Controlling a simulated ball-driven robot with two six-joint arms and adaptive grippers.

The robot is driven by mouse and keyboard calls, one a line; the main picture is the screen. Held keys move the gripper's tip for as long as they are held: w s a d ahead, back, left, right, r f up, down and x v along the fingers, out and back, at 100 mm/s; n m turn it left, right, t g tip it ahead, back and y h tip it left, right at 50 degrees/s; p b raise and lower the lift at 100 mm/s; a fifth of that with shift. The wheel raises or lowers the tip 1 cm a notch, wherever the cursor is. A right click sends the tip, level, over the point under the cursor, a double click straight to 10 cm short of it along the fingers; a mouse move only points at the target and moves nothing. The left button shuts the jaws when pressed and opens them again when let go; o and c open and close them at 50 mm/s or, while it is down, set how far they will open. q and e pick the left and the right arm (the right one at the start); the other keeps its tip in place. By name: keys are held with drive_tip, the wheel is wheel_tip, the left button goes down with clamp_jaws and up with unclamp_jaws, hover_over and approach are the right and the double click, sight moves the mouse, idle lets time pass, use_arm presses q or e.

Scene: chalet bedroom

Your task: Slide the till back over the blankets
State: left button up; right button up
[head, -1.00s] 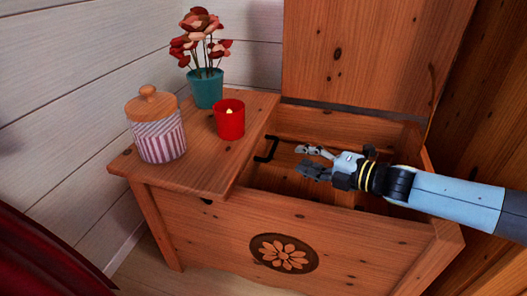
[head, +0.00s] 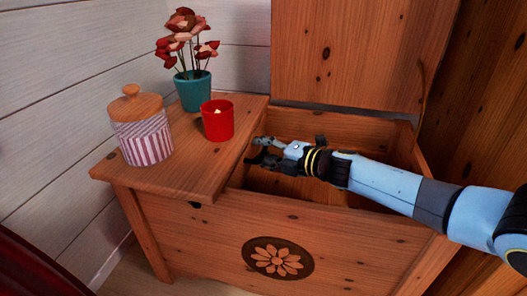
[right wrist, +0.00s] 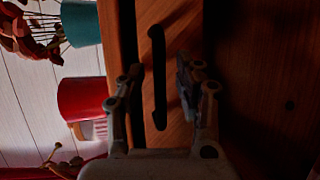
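The wooden chest (head: 345,228) stands open on its right side, with its lid (head: 345,55) raised. The till's wooden face (right wrist: 181,22) shows in the right wrist view with a long black handle (right wrist: 157,75). My right gripper (head: 257,152) reaches into the opening beside the fixed left top, its fingers spread. In the right wrist view its fingertips (right wrist: 155,88) lie on either side of the handle; I cannot tell whether they touch it. In the head view my gripper covers the handle. No blankets can be made out in the dark inside. My left gripper is out of view.
The fixed left top (head: 185,180) carries a striped jar (head: 142,138), a red candle cup (head: 217,121) and a teal flower pot (head: 193,91), close to my right gripper. A wooden wall (head: 478,120) stands at the right.

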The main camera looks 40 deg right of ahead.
clamp_jaws()
idle(0.3)
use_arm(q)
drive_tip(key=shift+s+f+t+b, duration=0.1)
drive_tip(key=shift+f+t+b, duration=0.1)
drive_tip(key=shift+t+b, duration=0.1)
use_arm(e)
drive_tip(key=s+d, duration=0.6)
drive_tip(key=s, duration=0.1)
drive_tip(key=shift+s+d, duration=0.15)
drive_tip(key=shift+s, duration=0.05)
unclamp_jaws()
